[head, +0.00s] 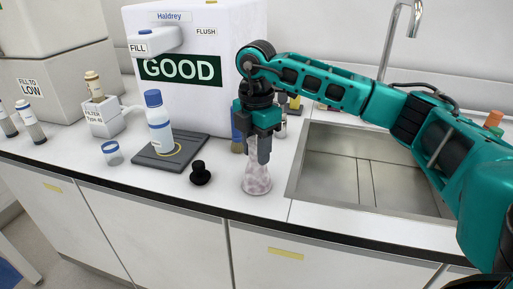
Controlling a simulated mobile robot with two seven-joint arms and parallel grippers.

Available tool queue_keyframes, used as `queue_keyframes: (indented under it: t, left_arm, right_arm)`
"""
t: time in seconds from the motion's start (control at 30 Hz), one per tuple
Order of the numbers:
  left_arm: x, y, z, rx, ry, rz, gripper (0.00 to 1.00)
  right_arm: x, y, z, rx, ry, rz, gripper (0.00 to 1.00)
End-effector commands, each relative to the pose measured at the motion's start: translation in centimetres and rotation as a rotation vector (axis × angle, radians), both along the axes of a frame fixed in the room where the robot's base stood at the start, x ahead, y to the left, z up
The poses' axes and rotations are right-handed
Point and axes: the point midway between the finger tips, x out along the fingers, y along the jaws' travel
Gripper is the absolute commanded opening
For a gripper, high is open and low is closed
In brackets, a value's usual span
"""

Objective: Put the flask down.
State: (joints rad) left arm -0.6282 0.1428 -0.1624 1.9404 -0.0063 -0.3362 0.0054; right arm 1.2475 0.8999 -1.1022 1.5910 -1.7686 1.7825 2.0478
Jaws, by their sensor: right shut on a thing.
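The flask (257,180) is clear with a mottled, pinkish-grey look. It stands upright at the counter's front, left of the sink. Its base appears to be on or just over the white counter; I cannot tell which. My right gripper (257,150) comes down from above and is shut on the flask's neck, which the fingers partly hide. My left gripper is not in view.
A black stopper (200,174) sits left of the flask. A blue-capped bottle (158,124) stands on a dark pad (187,150) under the white dispenser (225,40). Several small containers stand behind my gripper. The sink (365,165) lies to the right.

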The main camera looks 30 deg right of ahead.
Motion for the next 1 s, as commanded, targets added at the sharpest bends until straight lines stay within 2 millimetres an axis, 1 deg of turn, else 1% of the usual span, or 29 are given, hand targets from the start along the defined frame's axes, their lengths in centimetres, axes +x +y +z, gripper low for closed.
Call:
queue_keyframes:
  t: [0.2,0.33,0.37,0.6,0.63,0.87,0.97,1.0]
  left_arm:
    - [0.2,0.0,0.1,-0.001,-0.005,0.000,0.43]
    - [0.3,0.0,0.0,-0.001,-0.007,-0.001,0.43]
    - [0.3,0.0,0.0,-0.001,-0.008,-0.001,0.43]
    - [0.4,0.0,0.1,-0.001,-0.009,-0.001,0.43]
    - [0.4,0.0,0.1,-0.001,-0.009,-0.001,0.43]
    - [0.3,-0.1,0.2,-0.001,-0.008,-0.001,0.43]
    - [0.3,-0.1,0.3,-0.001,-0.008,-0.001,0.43]
    - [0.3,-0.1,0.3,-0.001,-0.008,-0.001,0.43]
  right_arm:
    - [0.0,0.0,0.0,0.000,-0.001,0.000,0.00]
    - [0.0,0.0,-0.4,0.000,-0.001,0.000,0.00]
    - [0.0,0.0,-0.4,0.000,-0.001,0.000,0.39]
    - [0.0,0.0,-0.3,0.000,-0.001,0.000,0.62]
    - [0.0,0.0,-0.3,0.000,-0.001,0.000,0.64]
    - [0.0,0.0,-0.2,0.000,-0.001,0.000,0.64]
    - [0.1,0.0,0.4,0.000,-0.003,0.000,0.64]
    - [0.1,0.0,0.9,0.000,-0.004,0.000,0.64]
